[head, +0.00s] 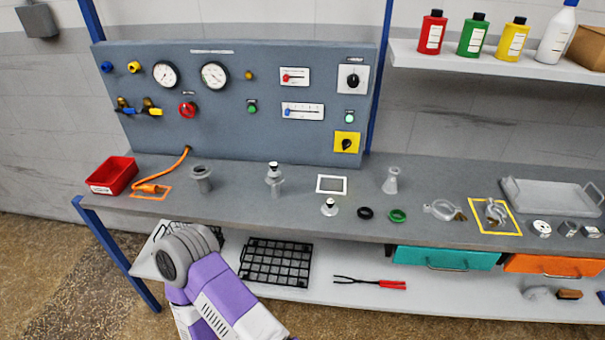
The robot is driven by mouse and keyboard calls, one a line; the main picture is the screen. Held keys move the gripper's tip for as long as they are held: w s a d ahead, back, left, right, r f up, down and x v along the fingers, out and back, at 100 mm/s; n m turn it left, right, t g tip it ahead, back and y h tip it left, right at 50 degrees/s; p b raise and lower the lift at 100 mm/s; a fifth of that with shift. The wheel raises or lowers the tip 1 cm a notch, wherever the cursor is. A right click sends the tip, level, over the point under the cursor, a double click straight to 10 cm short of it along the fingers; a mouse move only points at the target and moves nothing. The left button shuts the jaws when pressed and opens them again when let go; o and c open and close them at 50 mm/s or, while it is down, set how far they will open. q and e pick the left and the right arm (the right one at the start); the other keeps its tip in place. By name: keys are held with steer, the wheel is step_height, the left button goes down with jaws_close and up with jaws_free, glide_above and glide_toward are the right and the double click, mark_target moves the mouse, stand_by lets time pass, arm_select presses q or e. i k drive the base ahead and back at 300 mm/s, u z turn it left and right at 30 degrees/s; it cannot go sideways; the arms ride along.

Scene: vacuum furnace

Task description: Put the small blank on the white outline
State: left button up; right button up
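The white outline (331,184) is a small white rectangle on the grey bench top, with nothing standing inside it. A small pale disc with a dark knob (329,207) lies just in front of it, clear of the outline; it looks like the small blank. A similar knobbed piece (273,168) sits on top of a grey port (275,187) to the left. A purple and white arm link of mine with a grey joint shows at the lower left, in front of the bench. Neither of my grippers can be seen.
An open grey port (201,178) and red bin (111,175) stand left. A conical fitting (391,180), black ring (366,213), green ring (397,215) and clamp (443,210) lie right of the outline. A gauge panel (230,110) rises behind.

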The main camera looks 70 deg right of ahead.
mark_target(331, 184)
steer(key=z, duration=1.4)
